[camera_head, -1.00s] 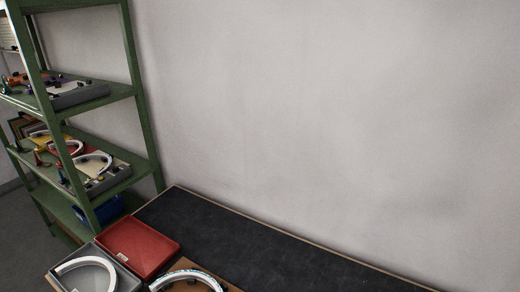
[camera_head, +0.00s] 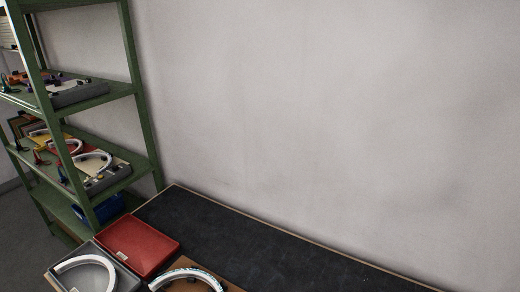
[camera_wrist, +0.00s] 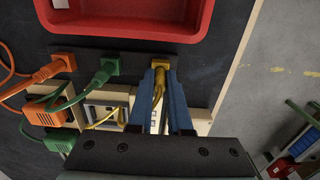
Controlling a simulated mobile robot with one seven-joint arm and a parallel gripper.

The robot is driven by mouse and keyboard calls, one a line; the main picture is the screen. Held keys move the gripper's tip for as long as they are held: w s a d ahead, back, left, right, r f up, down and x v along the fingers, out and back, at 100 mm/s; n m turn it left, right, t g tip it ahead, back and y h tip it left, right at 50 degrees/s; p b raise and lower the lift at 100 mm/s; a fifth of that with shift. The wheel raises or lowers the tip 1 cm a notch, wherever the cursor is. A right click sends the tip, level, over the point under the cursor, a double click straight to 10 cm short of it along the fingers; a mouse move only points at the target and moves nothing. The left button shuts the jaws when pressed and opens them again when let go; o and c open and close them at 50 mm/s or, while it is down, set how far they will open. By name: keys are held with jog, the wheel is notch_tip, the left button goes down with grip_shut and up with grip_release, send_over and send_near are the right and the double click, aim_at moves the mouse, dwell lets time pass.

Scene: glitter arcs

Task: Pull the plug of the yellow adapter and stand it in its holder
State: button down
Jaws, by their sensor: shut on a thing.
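In the wrist view my gripper (camera_wrist: 160,72) has its two blue fingers around a yellow plug (camera_wrist: 160,63) and is shut on it. The plug is at the right end of a dark strip (camera_wrist: 133,61) below the red tray; whether it is still seated in the strip I cannot tell. A yellow cord (camera_wrist: 157,88) runs back between the fingers. Another stretch of yellow cord (camera_wrist: 102,122) lies by a pale grey box to the left. The fingers and gripper body hide much of the adapter. I cannot pick out the holder for certain. The head view does not show my gripper.
An orange plug (camera_wrist: 62,63) and a green plug (camera_wrist: 108,66) are on the same strip, their cords looping left. The red tray (camera_wrist: 205,22) lies just beyond. The table edge (camera_wrist: 237,72) is to the right. A green shelf (camera_head: 145,120) stands left in the head view.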

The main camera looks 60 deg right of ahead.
dwell(0.3)
jog(key=c, duration=0.8)
grip_release()
jog(key=shift+o, duration=0.2)
jog(key=shift+r+p, duration=3.65)
jog(key=shift+r, duration=0.15)
